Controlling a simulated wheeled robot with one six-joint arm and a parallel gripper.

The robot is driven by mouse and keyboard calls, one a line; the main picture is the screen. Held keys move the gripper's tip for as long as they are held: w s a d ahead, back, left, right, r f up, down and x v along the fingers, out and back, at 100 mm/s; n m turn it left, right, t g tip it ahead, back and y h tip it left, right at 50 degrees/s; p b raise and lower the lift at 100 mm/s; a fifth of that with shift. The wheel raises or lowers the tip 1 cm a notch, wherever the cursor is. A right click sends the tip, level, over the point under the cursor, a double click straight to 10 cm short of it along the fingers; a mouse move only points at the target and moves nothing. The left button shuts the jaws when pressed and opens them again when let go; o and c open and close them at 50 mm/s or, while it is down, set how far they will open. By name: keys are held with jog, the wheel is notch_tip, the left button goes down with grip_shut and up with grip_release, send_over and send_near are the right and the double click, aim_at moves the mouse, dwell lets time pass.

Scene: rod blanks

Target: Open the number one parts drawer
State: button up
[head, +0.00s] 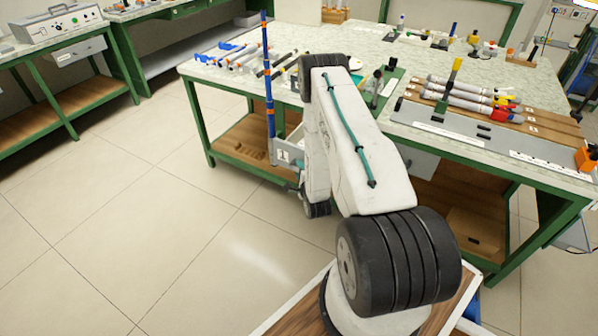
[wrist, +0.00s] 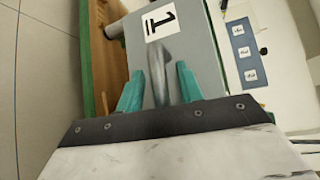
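The number one drawer (wrist: 136,40) has a grey front with a white label marked 1 (wrist: 161,19). Its grey bar handle (wrist: 158,75) stands out below the label in the wrist view. My gripper (wrist: 158,82) has its two teal fingers on either side of the handle, apart, with narrow gaps visible. In the head view the drawer front (head: 287,157) shows under the left part of the green-framed workbench (head: 350,125), partly behind my arm. My gripper is mostly hidden there. I cannot tell whether the drawer is fully closed.
Rods and tools lie on the bench top. A lower wooden shelf (head: 245,145) is below. The tiled floor (head: 170,220) to the left is clear.

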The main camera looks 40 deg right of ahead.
jog(key=v, duration=0.8)
jog(key=shift+d, duration=0.1)
dwell(0.6)
